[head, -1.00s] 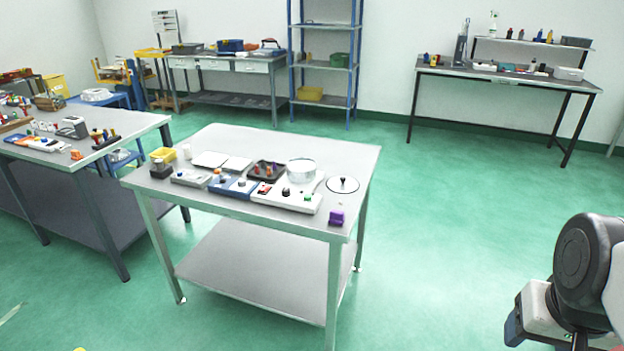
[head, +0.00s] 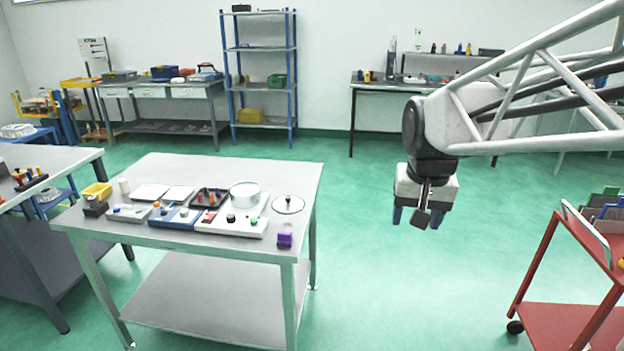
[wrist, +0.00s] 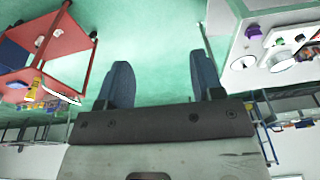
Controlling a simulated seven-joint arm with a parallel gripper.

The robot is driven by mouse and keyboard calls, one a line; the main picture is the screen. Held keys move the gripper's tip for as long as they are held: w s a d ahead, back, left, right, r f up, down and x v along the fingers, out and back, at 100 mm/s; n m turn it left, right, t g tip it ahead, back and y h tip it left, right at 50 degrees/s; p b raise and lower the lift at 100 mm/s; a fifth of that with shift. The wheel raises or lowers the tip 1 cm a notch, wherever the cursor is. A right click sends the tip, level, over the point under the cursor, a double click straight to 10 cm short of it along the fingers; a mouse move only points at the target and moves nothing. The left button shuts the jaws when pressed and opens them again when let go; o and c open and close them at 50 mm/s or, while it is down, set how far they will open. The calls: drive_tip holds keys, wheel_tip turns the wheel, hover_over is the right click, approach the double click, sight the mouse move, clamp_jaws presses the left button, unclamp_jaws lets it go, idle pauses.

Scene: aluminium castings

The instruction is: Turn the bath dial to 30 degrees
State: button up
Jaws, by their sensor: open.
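On the grey metal table (head: 300,172) stands a white device (head: 216,226) with a dark knob, a green knob and a red part on its top, a round clear vessel (head: 244,194) at its back. I cannot tell which knob is the bath dial, and no scale is readable. My gripper (head: 421,220) hangs over the floor to the right of the table, well apart from it, fingers pointing down. In the wrist view its two blue fingers (wrist: 162,84) are spread, with nothing between them.
On the table are a blue device (head: 172,217), a grey device (head: 129,212), a dark tray (head: 210,197), a round lid (head: 288,204), a purple block (head: 285,238) and a yellow bin (head: 97,190). A red trolley (head: 541,262) stands at the right. The floor between is clear.

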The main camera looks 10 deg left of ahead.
drive_tip(key=w+a, duration=1.1)
drive_tip(key=w, duration=0.4)
drive_tip(key=g, duration=0.2)
hover_over(230, 216)
drive_tip(key=shift+m, duration=0.3)
drive_tip(key=f, duration=2.1)
drive_tip(key=shift+w+d, duration=0.15)
drive_tip(key=shift+d, duration=0.2)
drive_tip(key=shift+a+f, duration=0.3)
drive_tip(key=shift+a, duration=0.05)
drive_tip(key=shift+f, duration=0.1)
drive_tip(key=shift+f, duration=3.8)
drive_tip(key=c, duration=0.9)
